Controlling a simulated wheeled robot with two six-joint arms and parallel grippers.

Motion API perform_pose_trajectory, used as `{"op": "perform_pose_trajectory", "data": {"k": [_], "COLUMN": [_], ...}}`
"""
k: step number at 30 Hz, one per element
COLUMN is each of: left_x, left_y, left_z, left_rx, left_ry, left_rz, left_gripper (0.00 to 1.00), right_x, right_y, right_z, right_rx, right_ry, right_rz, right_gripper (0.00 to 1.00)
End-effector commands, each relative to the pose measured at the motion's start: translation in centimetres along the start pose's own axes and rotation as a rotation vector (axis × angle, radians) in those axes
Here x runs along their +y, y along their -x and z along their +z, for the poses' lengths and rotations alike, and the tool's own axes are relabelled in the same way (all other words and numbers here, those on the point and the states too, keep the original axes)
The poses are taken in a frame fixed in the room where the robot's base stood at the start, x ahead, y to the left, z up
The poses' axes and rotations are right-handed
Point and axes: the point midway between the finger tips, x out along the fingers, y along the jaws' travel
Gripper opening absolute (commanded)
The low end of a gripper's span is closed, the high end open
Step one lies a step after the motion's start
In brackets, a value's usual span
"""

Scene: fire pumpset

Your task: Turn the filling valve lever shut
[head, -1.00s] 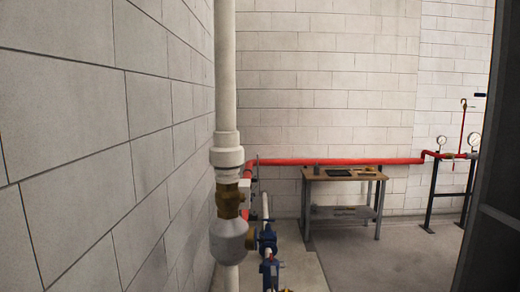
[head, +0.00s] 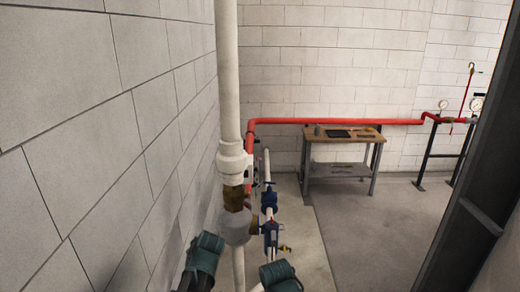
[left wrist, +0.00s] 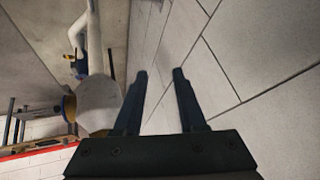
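I cannot clearly make out the filling valve lever. Two blue valves (head: 269,198) sit on a pipe just right of it, and a small brass part (head: 286,248) shows beside the nearer one. My left gripper (left wrist: 159,75) is open and empty in the left wrist view, with the block wall beyond its fingers.
A block wall (head: 80,120) runs close along the left. A red pipe (head: 330,121) follows the back wall above a wooden workbench (head: 345,133). A gauge stand (head: 440,150) is at the right. A dark upright panel (head: 460,230) closes the near right. The middle floor (head: 370,230) is clear.

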Motion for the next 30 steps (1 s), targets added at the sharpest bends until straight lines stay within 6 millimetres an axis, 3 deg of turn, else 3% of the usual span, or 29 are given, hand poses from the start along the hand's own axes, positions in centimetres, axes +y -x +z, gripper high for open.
{"op": "perform_pose_trajectory", "data": {"k": [1, 5, 9, 12, 15, 19, 23, 30], "left_x": [0.7, 3.0, 8.0, 12.8, 16.9, 20.5, 22.1, 22.3], "left_y": [0.0, 1.1, 4.2, 7.2, 9.6, 11.6, 12.4, 12.4], "left_z": [-3.2, -10.4, -17.9, -21.7, -23.7, -24.6, -24.8, -25.0], "left_rx": [0.091, 0.356, 0.655, 0.826, 0.931, 0.994, 1.014, 1.016], "left_ry": [0.030, 0.101, 0.137, 0.128, 0.101, 0.065, 0.047, 0.046], "left_rz": [-0.022, -0.037, 0.048, 0.163, 0.277, 0.381, 0.428, 0.434], "left_gripper": [0.40, 0.40, 0.40, 0.40, 0.40, 0.40, 0.40, 0.40], "right_x": [0.0, 0.0, 0.0, 0.0, 0.0, 0.0, 0.0, 0.0], "right_y": [0.3, 0.3, 0.2, 0.2, 0.2, 0.2, 0.2, 0.2], "right_z": [0.0, 0.0, 0.0, 0.0, 0.0, 0.0, 0.0, 0.0], "right_rx": [0.000, 0.000, 0.000, 0.000, 0.000, 0.000, 0.000, 0.000], "right_ry": [0.000, -0.001, -0.001, -0.001, 0.000, 0.000, 0.000, 0.000], "right_rz": [0.000, 0.000, 0.000, 0.000, 0.000, 0.000, 0.000, 0.000], "right_gripper": [0.50, 0.50, 0.50, 0.50, 0.50, 0.50, 0.50, 0.50]}}
